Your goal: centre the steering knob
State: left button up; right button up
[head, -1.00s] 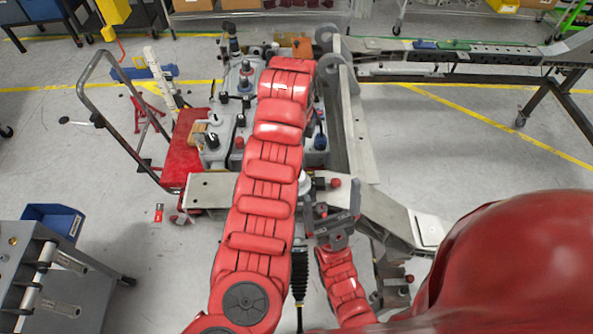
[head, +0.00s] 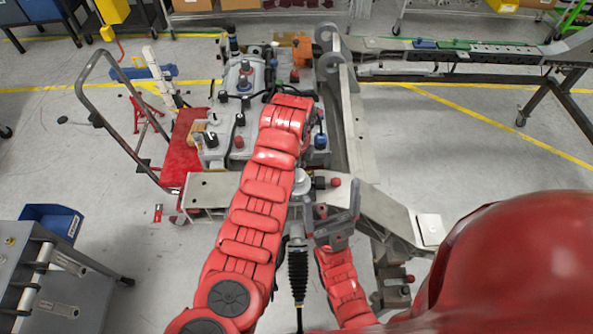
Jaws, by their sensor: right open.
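Several knobs show on the grey fixture (head: 212,150); I cannot tell which is the steering knob. A dark knob on a blue-grey round base (head: 245,82) stands at its upper middle. A black knob with a red end (head: 326,182) lies sideways by a pale round part (head: 300,183), just beyond my right gripper. My right gripper (head: 334,208) is grey, open and empty, its fingers pointing up the picture. My left arm reaches across the fixture and hides part of it. Its gripper is hidden behind the arm's far end.
A black ribbed boot (head: 298,270) hangs at the near side. A metal beam (head: 350,125) runs along the fixture's right. A red platform with a grey handle (head: 182,150) stands left. A blue bin (head: 55,219) sits lower left.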

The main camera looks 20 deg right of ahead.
pick_arm(q)
jog(key=c, duration=1)
jog(key=shift+c, duration=0.2)
